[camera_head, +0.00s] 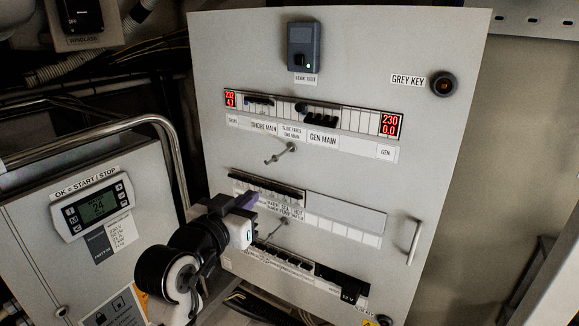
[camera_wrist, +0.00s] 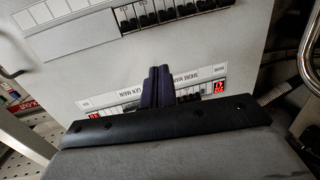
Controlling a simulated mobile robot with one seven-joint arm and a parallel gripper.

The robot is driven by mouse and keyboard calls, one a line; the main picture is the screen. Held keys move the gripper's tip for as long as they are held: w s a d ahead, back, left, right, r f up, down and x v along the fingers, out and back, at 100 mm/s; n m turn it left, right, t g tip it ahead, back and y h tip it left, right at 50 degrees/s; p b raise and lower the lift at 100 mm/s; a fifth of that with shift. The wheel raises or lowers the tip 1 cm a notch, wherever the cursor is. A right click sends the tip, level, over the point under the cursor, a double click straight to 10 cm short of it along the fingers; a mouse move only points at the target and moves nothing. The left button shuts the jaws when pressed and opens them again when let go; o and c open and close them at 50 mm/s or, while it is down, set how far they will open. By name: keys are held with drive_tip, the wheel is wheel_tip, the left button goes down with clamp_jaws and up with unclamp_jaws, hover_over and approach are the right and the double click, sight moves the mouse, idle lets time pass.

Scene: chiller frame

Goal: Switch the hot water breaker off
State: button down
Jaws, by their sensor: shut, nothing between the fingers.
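The middle breaker row (camera_head: 268,187), a line of black switches with small labels under it, is on the grey panel (camera_head: 345,170). In the wrist view this row (camera_wrist: 172,14) is at the top, with the picture turned upside down. The labels are too small to tell which switch is hot water, and my gripper hides some of them in the head view. My gripper (camera_head: 253,199) has its dark purple fingers shut and empty, in front of the row's lower left part. In the wrist view the shut fingertips (camera_wrist: 159,70) point toward the row, apart from its switches in the picture.
Above are the main breakers (camera_head: 320,115) with red displays (camera_head: 390,125), and a small metal latch (camera_head: 281,153) below them. A lower breaker row (camera_head: 290,257) is under my gripper. A door handle (camera_head: 413,242) is at right. A metal pipe (camera_head: 165,130) curves at left.

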sight(298, 187)
drive_tip(key=d+g, duration=0.1)
drive_tip(key=d+f+m+g+h+p, duration=0.1)
drive_tip(key=d, duration=0.1)
drive_tip(key=shift+s+d, duration=0.2)
drive_tip(key=p+x, duration=0.2)
drive_tip(key=x, duration=0.8)
drive_tip(key=shift+f+p, duration=0.1)
drive_tip(key=shift+p, duration=0.3)
drive_tip(key=shift+f+b, duration=0.15)
drive_tip(key=shift+b, duration=0.2)
drive_tip(key=shift+s+f+b, duration=0.1)
drive_tip(key=shift+f+b, duration=0.05)
drive_tip(key=shift+b, duration=0.2)
